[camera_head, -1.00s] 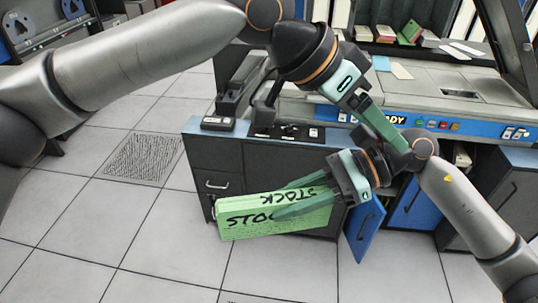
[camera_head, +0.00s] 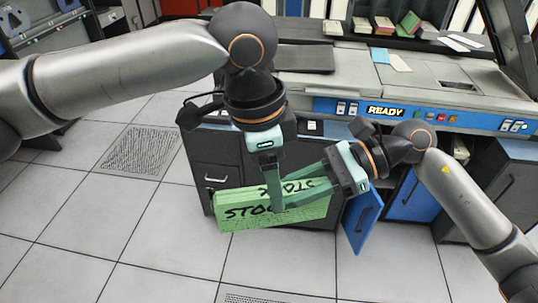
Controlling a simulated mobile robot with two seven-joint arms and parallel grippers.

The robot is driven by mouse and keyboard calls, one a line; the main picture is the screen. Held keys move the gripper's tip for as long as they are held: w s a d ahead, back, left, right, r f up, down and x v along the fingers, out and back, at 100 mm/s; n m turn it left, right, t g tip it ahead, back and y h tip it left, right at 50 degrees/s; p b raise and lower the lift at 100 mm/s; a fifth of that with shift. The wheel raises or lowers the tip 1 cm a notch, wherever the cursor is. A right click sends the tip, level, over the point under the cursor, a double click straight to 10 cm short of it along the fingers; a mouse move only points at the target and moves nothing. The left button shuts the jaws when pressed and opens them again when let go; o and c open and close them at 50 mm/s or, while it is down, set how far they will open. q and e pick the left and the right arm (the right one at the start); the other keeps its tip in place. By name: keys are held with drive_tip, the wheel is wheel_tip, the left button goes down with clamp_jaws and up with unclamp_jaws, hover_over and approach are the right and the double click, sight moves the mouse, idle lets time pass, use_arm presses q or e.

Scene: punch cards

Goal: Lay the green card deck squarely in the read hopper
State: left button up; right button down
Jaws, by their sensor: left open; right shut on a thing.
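The green card deck (camera_head: 238,199), with black handwriting on its faces, hangs in front of the dark cabinet, slightly tilted in the picture. My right gripper (camera_head: 282,196) comes from the right and is shut on the deck. My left gripper (camera_head: 266,182) points down over the deck's upper middle, open; its fingers overlap the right gripper's fingers in the picture, and I cannot tell if they touch the deck. The card machine (camera_head: 310,85) with a lit READY panel stands behind; I cannot make out clearly which part is the read hopper.
A blue cabinet door (camera_head: 361,218) stands open just right of the deck. Several card stacks (camera_head: 384,27) lie on the shelf at the back. Loose cards (camera_head: 399,62) lie on the machine top. The tiled floor (camera_head: 110,215) at left is clear.

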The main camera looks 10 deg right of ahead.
use_arm(q)
drive_tip(key=f, duration=0.4)
drive_tip(key=d+f, duration=0.1)
drive_tip(key=f, duration=0.1)
clamp_jaws()
unclamp_jaws()
drive_tip(key=shift+r, duration=0.1)
idle(0.4)
drive_tip(key=r, duration=0.4)
drive_tip(key=a+r, duration=0.1)
drive_tip(key=r, duration=0.6)
drive_tip(key=shift+a+r, duration=0.4)
use_arm(e)
drive_tip(key=shift+r, duration=0.1)
drive_tip(key=w+a+f+n+g, duration=0.2)
drive_tip(key=a+f+n+g, duration=0.1)
drive_tip(key=shift+w+h, duration=0.3)
drive_tip(key=shift+h, duration=0.1)
drive_tip(key=shift+w+a+f+n+g+h, duration=0.2)
drive_tip(key=shift+w+a+f+n+g, duration=0.1)
drive_tip(key=shift+f+n+g, duration=0.2)
drive_tip(key=shift+w+a+f+n+g+h, duration=0.2)
drive_tip(key=shift+a+f+n+g, duration=0.15)
drive_tip(key=shift+g, duration=0.25)
